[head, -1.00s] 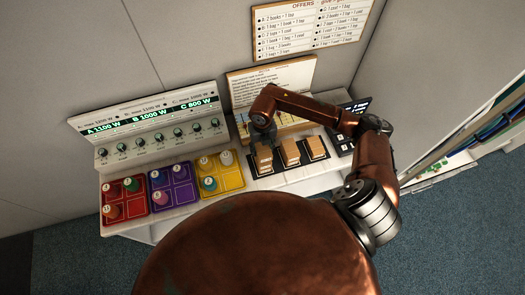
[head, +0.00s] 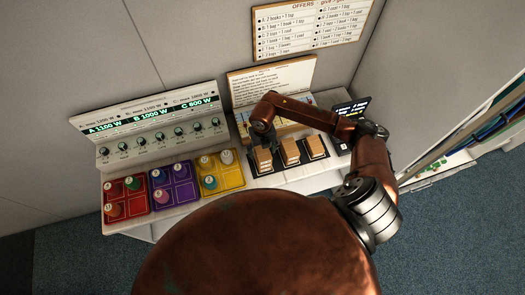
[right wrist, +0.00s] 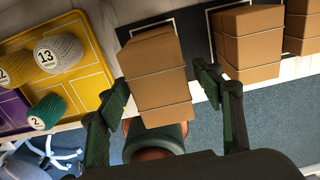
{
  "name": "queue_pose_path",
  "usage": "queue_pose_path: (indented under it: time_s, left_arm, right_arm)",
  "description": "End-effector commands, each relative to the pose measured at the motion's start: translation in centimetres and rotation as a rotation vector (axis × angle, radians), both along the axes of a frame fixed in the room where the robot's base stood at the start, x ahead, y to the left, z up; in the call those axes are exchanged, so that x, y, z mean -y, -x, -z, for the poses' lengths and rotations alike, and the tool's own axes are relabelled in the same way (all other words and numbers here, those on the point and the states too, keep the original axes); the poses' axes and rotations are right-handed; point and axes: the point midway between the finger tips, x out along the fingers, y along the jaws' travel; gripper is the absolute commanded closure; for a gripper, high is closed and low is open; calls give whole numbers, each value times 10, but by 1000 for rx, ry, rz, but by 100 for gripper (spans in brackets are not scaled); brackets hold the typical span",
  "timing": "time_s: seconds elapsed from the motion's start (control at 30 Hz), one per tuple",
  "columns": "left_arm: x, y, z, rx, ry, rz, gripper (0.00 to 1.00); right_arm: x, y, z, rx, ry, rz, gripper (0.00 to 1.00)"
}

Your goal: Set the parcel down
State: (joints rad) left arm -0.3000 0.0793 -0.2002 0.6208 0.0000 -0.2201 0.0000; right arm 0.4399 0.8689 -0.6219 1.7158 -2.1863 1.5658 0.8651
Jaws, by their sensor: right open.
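Several brown parcels tied with string stand in a row on black pads on the white counter. The leftmost parcel (head: 264,160) is just below my right gripper (head: 264,140) in the head view. In the right wrist view, this parcel (right wrist: 155,75) lies between the two spread fingers of my open right gripper (right wrist: 168,105), with a visible gap on the right side. The other parcels (right wrist: 248,45) stand to its right. Part of the leftmost parcel's pad (right wrist: 185,30) shows behind it. My left gripper is not in view.
Red (head: 138,208), purple (head: 186,195) and yellow (head: 233,183) trays with numbered spools stand left of the parcels. A panel with knobs (head: 160,134) rises behind the trays. A small dark screen (head: 350,109) is at the right end. Carpet lies in front of the counter.

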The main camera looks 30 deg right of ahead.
Motion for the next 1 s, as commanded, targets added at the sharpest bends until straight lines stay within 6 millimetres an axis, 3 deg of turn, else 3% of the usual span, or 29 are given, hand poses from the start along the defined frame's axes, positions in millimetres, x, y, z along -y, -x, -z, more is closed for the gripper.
queue_pose_path:
  time_s: [0.33,0.8,1.0]
  left_arm:
    - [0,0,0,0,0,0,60]
    - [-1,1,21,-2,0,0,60]
    - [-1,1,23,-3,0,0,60]
  right_arm:
    - [1,-1,-12,3,2,-1,40]
    - [0,-1,-102,4,1,-1,40]
    - [0,0,-121,1,1,0,40]
